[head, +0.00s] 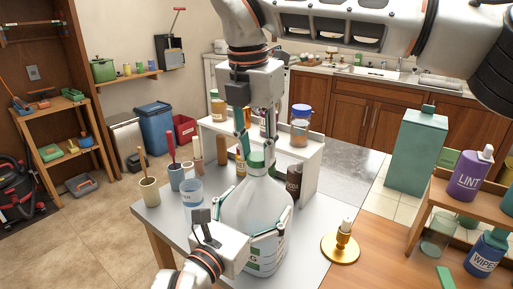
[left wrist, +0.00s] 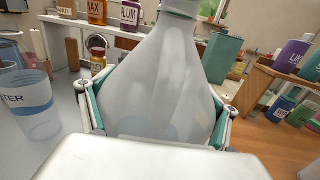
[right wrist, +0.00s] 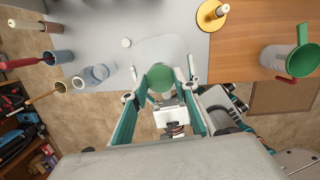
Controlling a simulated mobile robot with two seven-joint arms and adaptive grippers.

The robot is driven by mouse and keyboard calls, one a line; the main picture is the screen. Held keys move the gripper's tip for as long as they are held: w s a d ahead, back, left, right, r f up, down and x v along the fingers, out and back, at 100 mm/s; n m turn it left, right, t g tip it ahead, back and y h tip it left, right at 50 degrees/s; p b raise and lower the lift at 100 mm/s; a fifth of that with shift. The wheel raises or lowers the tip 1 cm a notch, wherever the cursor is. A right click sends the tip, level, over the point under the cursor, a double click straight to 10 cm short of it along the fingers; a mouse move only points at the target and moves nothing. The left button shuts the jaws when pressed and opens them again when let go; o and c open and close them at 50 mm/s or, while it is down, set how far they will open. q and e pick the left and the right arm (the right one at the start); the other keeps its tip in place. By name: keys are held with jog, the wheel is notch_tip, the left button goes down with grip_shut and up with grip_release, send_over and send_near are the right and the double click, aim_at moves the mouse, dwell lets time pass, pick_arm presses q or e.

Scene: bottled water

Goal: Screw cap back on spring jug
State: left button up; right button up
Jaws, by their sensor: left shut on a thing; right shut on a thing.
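The clear spring jug (head: 258,205) stands upright on the grey table; its body also fills the left wrist view (left wrist: 160,85). The green cap (head: 257,160) sits at the top of the jug's neck; the right wrist view shows it from above (right wrist: 160,77). My right gripper (head: 258,146) comes straight down from above and is shut on the cap, one finger on each side. My left gripper (left wrist: 157,108) is shut around the jug's body, with a finger on each flank. The neck thread under the cap is hidden.
A white shelf (head: 311,165) with bottles stands behind. A gold candle holder (head: 341,248) is to the right. Wooden shelving (head: 440,200) stands at far right.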

jog(key=shift+f, duration=0.55)
pick_arm(q)
jog(key=c, duration=0.6)
pick_arm(e)
jog(key=m, duration=0.3)
jog(key=shift+a, duration=0.1)
pick_arm(q)
jog(key=shift+f, duration=0.1)
pick_arm(e)
jog(key=m, duration=0.4)
jog(key=shift+w+m+g+h, duration=0.1)
jog(key=shift+m+g+h, duration=0.3)
jog(key=m+g, duration=0.1)
jog(key=m, duration=0.4)
jog(key=o, duration=0.7)
jog(key=shift+c, duration=0.2)
